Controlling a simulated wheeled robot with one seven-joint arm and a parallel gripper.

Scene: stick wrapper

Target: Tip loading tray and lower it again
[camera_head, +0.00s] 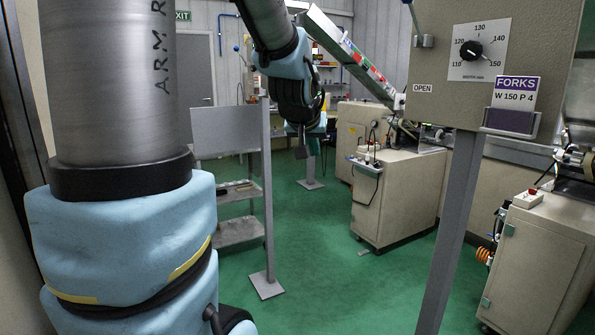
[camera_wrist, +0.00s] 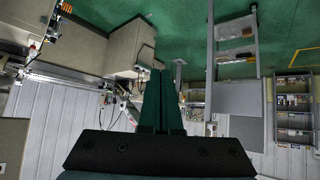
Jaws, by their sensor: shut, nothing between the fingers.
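A long, narrow metal channel, which appears to be the loading tray (camera_head: 340,42), slopes in the head view. Its left end is high, and its right end is low by the beige machine. Coloured pieces show along its side. My gripper (camera_head: 302,150) hangs below my blue wrist, left of the channel and apart from it, in front of the background. In the wrist view my gripper (camera_wrist: 161,72) has its two dark green fingers side by side, shut and empty. I cannot surely pick out the tray in the wrist view.
A beige machine cabinet (camera_head: 396,196) stands under the channel's low end. A grey post (camera_head: 268,200) and a shelf cart (camera_head: 238,231) stand to the left. A panel with a dial (camera_head: 438,75) on a post is at front right. Green floor (camera_head: 330,270) is open between.

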